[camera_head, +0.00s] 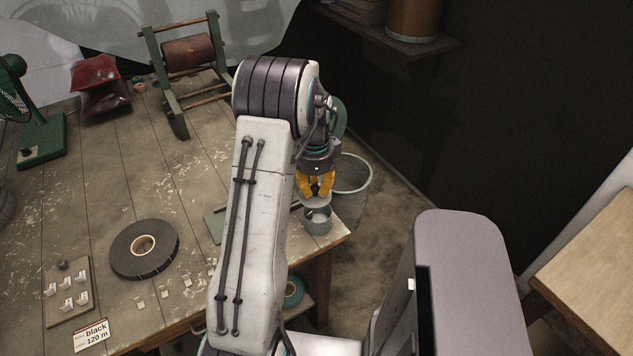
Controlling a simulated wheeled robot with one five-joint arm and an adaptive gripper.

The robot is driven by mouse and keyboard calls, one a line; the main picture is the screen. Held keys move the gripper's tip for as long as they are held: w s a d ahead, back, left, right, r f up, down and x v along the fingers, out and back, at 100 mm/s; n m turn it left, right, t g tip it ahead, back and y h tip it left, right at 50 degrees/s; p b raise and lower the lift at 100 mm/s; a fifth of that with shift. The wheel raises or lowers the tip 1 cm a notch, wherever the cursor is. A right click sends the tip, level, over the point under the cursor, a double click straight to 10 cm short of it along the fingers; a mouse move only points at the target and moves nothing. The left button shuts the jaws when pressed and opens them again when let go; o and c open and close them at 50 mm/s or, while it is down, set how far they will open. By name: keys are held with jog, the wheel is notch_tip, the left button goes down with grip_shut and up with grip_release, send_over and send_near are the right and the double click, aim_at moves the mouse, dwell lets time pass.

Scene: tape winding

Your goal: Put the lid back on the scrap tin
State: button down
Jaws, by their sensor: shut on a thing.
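My gripper (317,192), with orange fingers, points down at the right corner of the table. It is shut on the lid (317,202), a small grey disc just under the fingertips. The scrap tin (318,226), a small grey round tin, stands upright near the table corner, directly below the lid in the picture. Part of the tin's open inside shows beneath the lid, so the lid looks held over it, apart from the rim. The exact gap is too small to tell.
A bin (355,174) stands on the floor beyond the table corner. A flat green-grey plate (214,225) lies left of the tin, partly behind my arm. A black tape roll (145,262), a tray of small tags (68,300) and a green winding frame (168,100) are on the table (110,195).

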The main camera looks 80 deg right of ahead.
aim_at(318, 202)
jog(key=shift+s+d+f, duration=0.1)
jog(key=shift+s+d, duration=0.1)
jog(key=shift+s, duration=0.2)
jog(key=shift+w+d+m, duration=0.15)
jog(key=shift+d+m, duration=0.15)
jog(key=shift+d, duration=0.15)
jog(key=shift+f+b, duration=2.3)
jog(key=shift+f, duration=0.9)
jog(key=shift+f+b, duration=0.2)
jog(key=shift+b, duration=0.2)
jog(key=c, duration=0.5)
grip_release()
jog(key=shift+r, duration=0.2)
jog(key=shift+r+p, duration=2.5)
jog(key=shift+r, duration=0.85)
